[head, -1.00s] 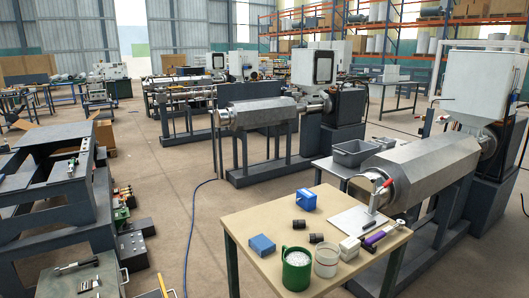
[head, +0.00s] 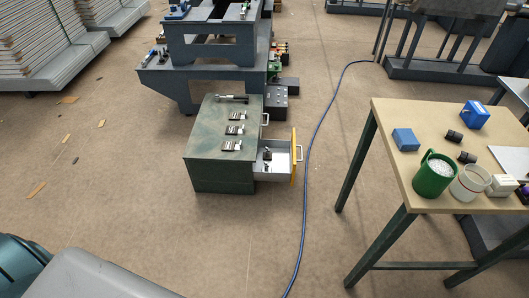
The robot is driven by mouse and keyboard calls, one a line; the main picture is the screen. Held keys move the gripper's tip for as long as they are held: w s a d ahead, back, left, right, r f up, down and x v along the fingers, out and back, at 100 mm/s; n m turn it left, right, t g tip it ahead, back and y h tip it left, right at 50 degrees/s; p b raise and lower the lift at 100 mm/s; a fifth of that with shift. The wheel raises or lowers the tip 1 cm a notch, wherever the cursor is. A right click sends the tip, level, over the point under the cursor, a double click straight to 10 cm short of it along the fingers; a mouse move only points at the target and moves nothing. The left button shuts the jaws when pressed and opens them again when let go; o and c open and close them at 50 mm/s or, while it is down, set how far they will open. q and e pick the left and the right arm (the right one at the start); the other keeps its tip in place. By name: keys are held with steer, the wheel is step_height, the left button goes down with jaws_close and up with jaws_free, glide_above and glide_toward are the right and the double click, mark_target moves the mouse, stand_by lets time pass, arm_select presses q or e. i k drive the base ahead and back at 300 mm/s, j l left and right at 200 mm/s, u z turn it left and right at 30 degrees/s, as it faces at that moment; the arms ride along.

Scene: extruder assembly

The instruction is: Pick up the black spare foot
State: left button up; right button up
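No part is clearly marked as the black spare foot. A small dark part (head: 267,155) lies in the open drawer (head: 279,172) of the low green cabinet (head: 207,163); it is too small to identify. Two short black cylinders, a rear one (head: 454,136) and a front one (head: 467,157), lie on the wooden table (head: 388,111) at the right. I cannot tell whether any of these is the foot. Neither of my grippers is in view.
Several metal pieces (head: 235,129) lie on the cabinet top. A green mug (head: 433,176), a white cup (head: 470,182) and blue blocks stand on the table. A blue cable (head: 308,170) runs across the floor between cabinet and table. Open floor lies in front of the cabinet.

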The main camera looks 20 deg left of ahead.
mark_target(266, 155)
steer(key=l+u, duration=0.5)
steer(key=l, duration=0.15)
steer(key=k+l+u, duration=0.1)
steer(key=l+u, duration=0.4)
steer(key=l, duration=0.15)
